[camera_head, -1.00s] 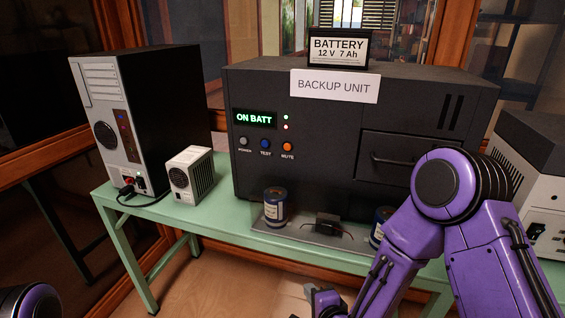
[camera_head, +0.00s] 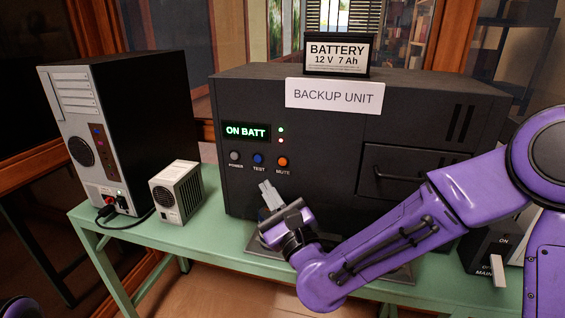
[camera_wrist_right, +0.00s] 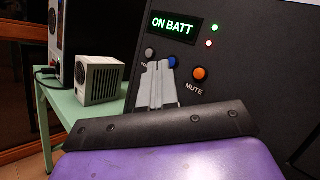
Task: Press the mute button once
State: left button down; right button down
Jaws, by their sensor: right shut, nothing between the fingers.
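The black backup unit (camera_head: 330,130) stands on the green table, its display reading ON BATT. Its orange MUTE button (camera_head: 283,162) sits right of the blue TEST button (camera_head: 258,158) and the grey POWER button (camera_head: 235,155). The mute button also shows in the right wrist view (camera_wrist_right: 200,73). My right gripper (camera_head: 268,190) is shut and empty, its tips below the buttons and short of mute. In the wrist view its fingers (camera_wrist_right: 158,80) partly overlap the test and power buttons. The left fingertips are out of view.
A computer tower (camera_head: 110,135) and a small white box (camera_head: 176,192) stand to the left on the green table (camera_head: 150,237). A MAIN switch box (camera_head: 490,250) is at right. A drawer handle (camera_head: 395,172) protrudes from the front.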

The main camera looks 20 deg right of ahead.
jog(key=shift+w+d+p, duration=0.25)
jog(key=shift+w+d, duration=0.55)
jog(key=shift+w, duration=0.4)
jog(key=shift+w+d+p, duration=0.25)
jog(key=shift+w+d, duration=0.6)
jog(key=shift+w, duration=0.35)
jog(key=shift+w+d+p, duration=0.25)
jog(key=shift+w+d, duration=0.55)
jog(key=shift+w, duration=0.4)
jog(key=shift+w, duration=0.1)
jog(key=shift+w+d, duration=0.25)
jog(key=shift+w+d, duration=0.2)
jog(key=shift+w, duration=0.15)
jog(key=shift+s, duration=0.1)
jog(key=shift+s+a, duration=0.45)
jog(key=shift+s, duration=0.15)
jog(key=shift+s+a+b, duration=0.3)
jog(key=shift+s+a, duration=0.4)
jog(key=shift+s, duration=0.35)
jog(key=shift+s+a+b, duration=0.3)
jog(key=shift+s+a, duration=0.4)
jog(key=shift+s, duration=0.35)
